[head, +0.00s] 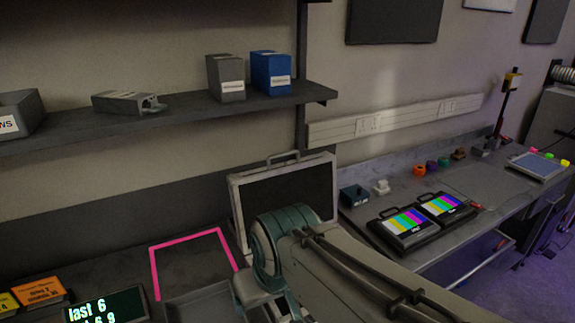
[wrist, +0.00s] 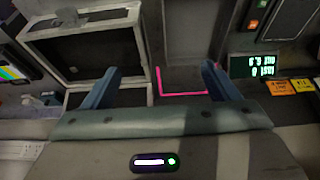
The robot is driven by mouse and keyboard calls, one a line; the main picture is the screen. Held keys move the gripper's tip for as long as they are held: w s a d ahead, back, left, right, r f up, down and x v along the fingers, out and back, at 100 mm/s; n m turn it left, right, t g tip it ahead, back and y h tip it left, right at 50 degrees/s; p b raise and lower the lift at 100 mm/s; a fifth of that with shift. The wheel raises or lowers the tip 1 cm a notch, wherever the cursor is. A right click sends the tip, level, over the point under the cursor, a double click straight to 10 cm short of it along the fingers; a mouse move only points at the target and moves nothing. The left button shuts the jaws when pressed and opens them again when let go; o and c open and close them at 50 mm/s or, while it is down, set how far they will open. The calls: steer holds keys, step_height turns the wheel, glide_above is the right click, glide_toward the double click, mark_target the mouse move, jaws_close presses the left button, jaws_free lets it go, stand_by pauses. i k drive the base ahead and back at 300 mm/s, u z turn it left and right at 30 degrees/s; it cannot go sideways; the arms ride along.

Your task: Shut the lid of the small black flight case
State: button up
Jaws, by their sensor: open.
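The small black flight case has its lid (head: 288,196) standing open, nearly upright, with a pale metal rim, dark inside and a handle on top. My arm hides most of the case's lower part in the head view. In the wrist view the open case (wrist: 95,45) fills the upper left, with its pale rim and dark inside showing. My gripper (wrist: 160,86) is open and empty, its two blue fingers spread apart. The left finger overlaps the case's edge in the picture; I cannot tell whether it touches. The fingers are hidden in the head view.
A pink outlined area (head: 193,262) lies left of the case. A green text display (head: 105,307) and orange cards (head: 40,292) are at the lower left. A shelf (head: 190,115) with boxes hangs above. Two colour-bar monitors (head: 403,228) (head: 441,207) lie on the bench to the right.

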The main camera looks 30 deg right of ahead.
mark_target(311, 181)
steer(key=k, duration=1.3)
steer(key=z, duration=0.9)
steer(key=i, duration=1.6)
steer(key=u, duration=0.9)
